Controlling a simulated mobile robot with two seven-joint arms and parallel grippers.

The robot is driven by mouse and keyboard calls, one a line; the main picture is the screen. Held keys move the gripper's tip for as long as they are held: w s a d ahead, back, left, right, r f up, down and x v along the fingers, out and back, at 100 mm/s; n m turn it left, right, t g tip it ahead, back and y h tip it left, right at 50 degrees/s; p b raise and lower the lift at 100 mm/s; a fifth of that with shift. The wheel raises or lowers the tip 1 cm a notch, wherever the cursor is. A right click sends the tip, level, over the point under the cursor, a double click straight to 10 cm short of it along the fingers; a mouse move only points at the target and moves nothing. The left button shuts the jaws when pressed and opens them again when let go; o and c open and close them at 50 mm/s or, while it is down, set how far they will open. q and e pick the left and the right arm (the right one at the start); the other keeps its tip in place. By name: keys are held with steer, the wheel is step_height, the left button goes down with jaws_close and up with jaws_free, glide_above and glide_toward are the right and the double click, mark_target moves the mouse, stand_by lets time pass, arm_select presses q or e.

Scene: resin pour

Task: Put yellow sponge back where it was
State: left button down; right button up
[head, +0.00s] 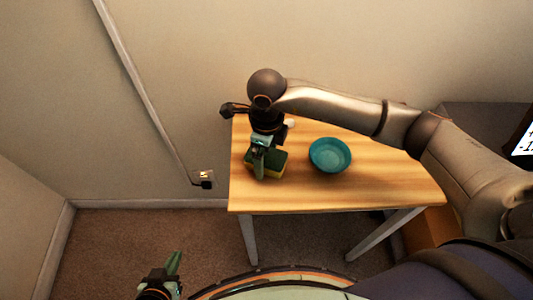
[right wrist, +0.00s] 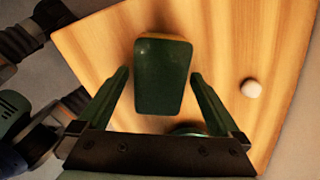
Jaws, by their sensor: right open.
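The sponge (head: 276,166), green with some yellow showing, lies on the wooden table near its left edge. In the right wrist view the sponge (right wrist: 163,80) shows its dark green face, with a yellow edge at the far end. My right gripper (head: 260,163) is over the sponge, pointing down. In its wrist view the right gripper (right wrist: 160,76) is open, one finger on each side of the sponge, with gaps showing. My left gripper (head: 174,262) is low at the bottom of the head view, away from the table; its jaw opening is unclear.
A teal bowl (head: 330,155) stands on the table (head: 390,185) right of the sponge. A small white round object (right wrist: 251,88) lies on the table too. A wall runs behind the table. The front right of the tabletop is clear.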

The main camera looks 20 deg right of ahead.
mark_target(266, 156)
step_height(266, 156, up, 12)
steer(key=shift+r, duration=0.15)
stand_by(0.7)
